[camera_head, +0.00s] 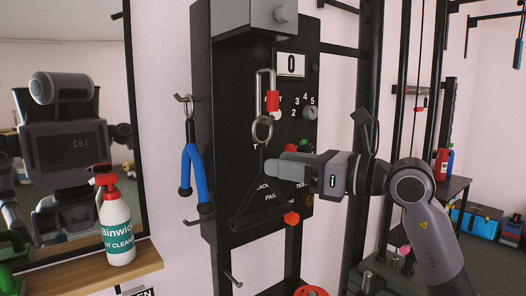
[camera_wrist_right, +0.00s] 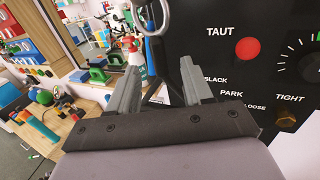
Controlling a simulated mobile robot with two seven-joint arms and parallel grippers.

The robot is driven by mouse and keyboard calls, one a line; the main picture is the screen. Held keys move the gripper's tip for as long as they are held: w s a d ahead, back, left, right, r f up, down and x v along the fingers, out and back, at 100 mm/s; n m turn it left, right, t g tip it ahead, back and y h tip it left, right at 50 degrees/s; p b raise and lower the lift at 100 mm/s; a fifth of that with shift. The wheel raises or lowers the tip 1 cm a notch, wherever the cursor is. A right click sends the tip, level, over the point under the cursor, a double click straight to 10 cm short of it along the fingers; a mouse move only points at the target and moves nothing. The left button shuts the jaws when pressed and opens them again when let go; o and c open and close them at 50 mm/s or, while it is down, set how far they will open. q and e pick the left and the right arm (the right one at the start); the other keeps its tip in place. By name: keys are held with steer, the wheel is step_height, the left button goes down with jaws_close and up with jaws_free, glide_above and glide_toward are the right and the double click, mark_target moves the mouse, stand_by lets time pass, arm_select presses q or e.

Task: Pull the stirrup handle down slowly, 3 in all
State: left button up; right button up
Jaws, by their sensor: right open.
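The black stirrup handle (camera_head: 237,213) hangs as a triangle from a metal ring (camera_head: 262,129) in front of the dark panel. A carabiner with a red sleeve (camera_head: 272,100) is above the ring. My right gripper (camera_head: 274,168) is open beside the handle's upper part, reaching in from the right. In the right wrist view the open fingers (camera_wrist_right: 160,88) point towards a dark strap and the ring (camera_wrist_right: 148,16); I cannot tell whether the strap is between them. The counter (camera_head: 291,65) reads 0. My left gripper is not in view.
The panel (camera_head: 224,120) carries a red lamp, dials and labels such as TAUT, SLACK and PARK. A blue-and-black strap (camera_head: 197,172) hangs on a hook at its left. A spray bottle (camera_head: 117,232) stands on a wooden shelf. Black rack posts (camera_head: 367,70) stand close behind my right arm.

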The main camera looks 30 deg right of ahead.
mark_target(262, 170)
steer(key=shift+p+x, duration=0.95)
steer(key=shift+x, duration=1.65)
jaws_close()
